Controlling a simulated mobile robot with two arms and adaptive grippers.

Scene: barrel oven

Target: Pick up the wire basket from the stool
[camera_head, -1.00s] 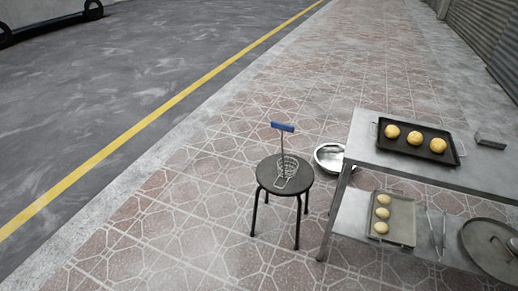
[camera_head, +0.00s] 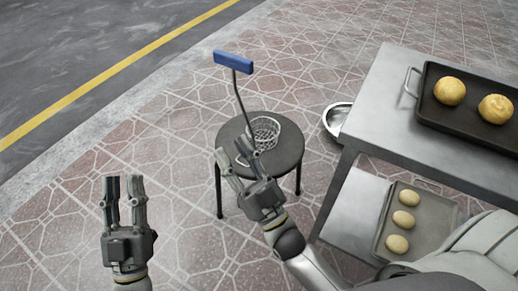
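The wire basket (camera_head: 266,131) stands on the round dark stool (camera_head: 287,150). Its long handle rises up and to the left, ending in a blue grip (camera_head: 233,62). My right gripper (camera_head: 231,156) is open in front of the stool, its fingers overlapping the stool's near edge in the picture. I cannot tell whether it touches the stool or basket. My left gripper (camera_head: 125,190) is at the lower left, fingers pointing up and apart, open and empty, away from the stool.
A metal table (camera_head: 385,105) stands at right with a dark tray (camera_head: 460,118) of buns (camera_head: 449,91). Its lower shelf holds another tray (camera_head: 433,222) with buns. A steel bowl (camera_head: 335,120) sits on the paving between stool and table. The paving left of the stool is clear.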

